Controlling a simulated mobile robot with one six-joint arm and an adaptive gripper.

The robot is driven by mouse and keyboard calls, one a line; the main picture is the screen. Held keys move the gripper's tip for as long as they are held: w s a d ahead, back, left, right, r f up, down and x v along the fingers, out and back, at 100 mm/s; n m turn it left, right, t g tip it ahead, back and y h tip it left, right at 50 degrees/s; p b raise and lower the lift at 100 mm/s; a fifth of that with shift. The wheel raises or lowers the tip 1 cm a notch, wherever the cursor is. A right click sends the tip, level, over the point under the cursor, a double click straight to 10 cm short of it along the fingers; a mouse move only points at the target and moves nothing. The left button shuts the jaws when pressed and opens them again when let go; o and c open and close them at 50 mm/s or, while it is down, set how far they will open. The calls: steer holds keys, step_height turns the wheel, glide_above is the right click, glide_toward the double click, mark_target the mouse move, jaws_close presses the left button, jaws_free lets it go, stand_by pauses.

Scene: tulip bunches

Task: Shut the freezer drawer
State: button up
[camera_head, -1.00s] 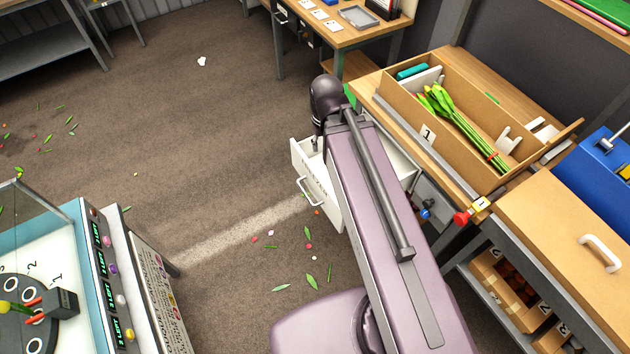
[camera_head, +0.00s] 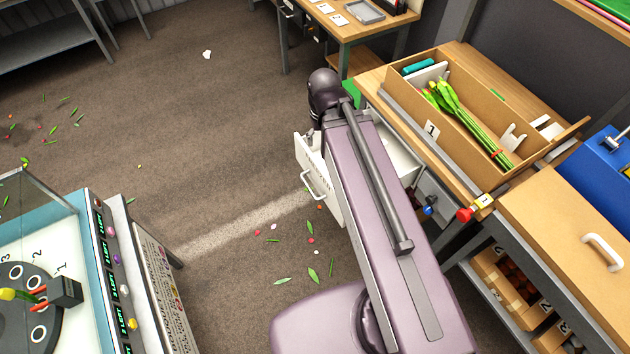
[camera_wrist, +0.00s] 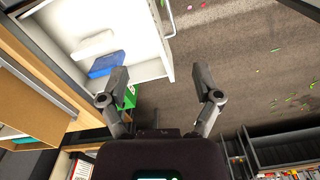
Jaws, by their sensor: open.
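The white freezer drawer (camera_head: 325,190) stands pulled out from under the workbench at the centre of the head view. In the wrist view the open drawer (camera_wrist: 150,69) shows at upper left, holding a blue block (camera_wrist: 106,64) and a white block (camera_wrist: 93,45). My gripper (camera_wrist: 160,82) is open and empty. Its left finger overlaps the drawer's side in the picture, and its right finger is over the floor. The drawer's front corner appears between them; contact cannot be told.
A cardboard box (camera_head: 400,76) with green-stemmed tulips (camera_head: 470,118) stands on the workbench above the drawer. A game-like machine (camera_head: 105,280) stands lower left. The carpet (camera_head: 190,130) left of the drawer is mostly clear.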

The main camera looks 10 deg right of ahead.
steer(key=shift+w+f, duration=0.1)
steer(key=shift+f, duration=0.1)
steer(key=c, duration=0.7)
steer(key=shift+w+a+f+n+b, duration=0.1)
steer(key=shift+w+f+n+b, duration=0.2)
steer(key=shift+b, duration=0.25)
jaws_close()
steer(key=w+a+f+n+h+b, duration=0.3)
steer(key=w+a+f+n+b, duration=0.2)
steer(key=f+b, duration=0.3)
steer(key=w+a+f+n+t+h+b, duration=0.1)
steer(key=w+a+f+n+h+b, duration=0.1)
steer(key=w+a+f+n+b, duration=0.3)
steer(key=w+a+f+n+t+h+b, duration=0.1)
steer(key=w+a+f+n+h+b, duration=0.2)
steer(key=b, duration=1.3)
steer(key=shift+w+a+f+n+h+b, duration=0.35)
steer(key=shift+w+a+f+n, duration=1.15)
steer(key=shift+w+f+n, duration=2.35)
steer(key=shift+s+f, duration=0.3)
steer(key=shift+s, duration=0.3)
